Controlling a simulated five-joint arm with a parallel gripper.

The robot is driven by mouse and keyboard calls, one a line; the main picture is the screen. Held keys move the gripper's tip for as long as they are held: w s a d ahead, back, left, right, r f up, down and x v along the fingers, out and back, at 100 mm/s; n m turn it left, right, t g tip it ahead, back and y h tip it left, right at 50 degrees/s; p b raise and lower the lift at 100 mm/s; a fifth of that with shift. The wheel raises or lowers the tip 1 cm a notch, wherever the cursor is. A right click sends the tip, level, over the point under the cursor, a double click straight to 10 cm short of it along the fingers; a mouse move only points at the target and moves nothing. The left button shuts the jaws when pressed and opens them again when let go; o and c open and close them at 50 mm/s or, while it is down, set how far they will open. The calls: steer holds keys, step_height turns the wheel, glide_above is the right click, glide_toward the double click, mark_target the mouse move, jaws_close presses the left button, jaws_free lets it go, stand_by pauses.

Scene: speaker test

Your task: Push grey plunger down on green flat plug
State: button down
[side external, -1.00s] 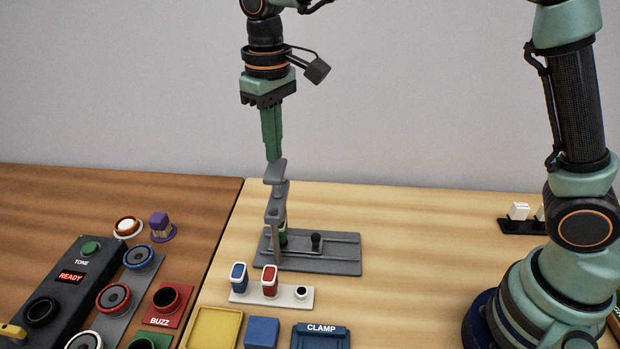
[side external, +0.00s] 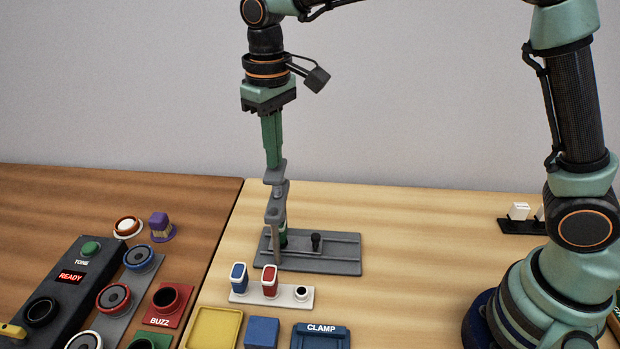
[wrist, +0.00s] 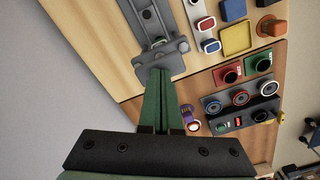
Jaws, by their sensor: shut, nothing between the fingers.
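The grey plunger (side external: 274,177) is the flat-topped head of an upright press on a grey base plate (side external: 340,262). My gripper (side external: 273,165) is shut and points straight down, its fingertips at the plunger's top and apparently touching it. In the wrist view my closed green fingers (wrist: 160,75) reach over the grey plunger head (wrist: 165,58). The green flat plug (side external: 283,236) shows only partly, low behind the press's post. I cannot tell whether the plunger touches the plug.
A small black knob (side external: 316,241) stands on the base plate. In front is a white holder (side external: 300,298) with blue and red plugs. A yellow tray (side external: 213,330), a blue block (side external: 262,332) and a CLAMP box (side external: 321,337) lie nearer. A dark READY console (side external: 62,300) is left.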

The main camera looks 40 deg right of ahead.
steer(key=shift+f, duration=0.25)
steer(key=shift+f, duration=0.7)
stand_by(1.1)
steer(key=shift+r, duration=3.6)
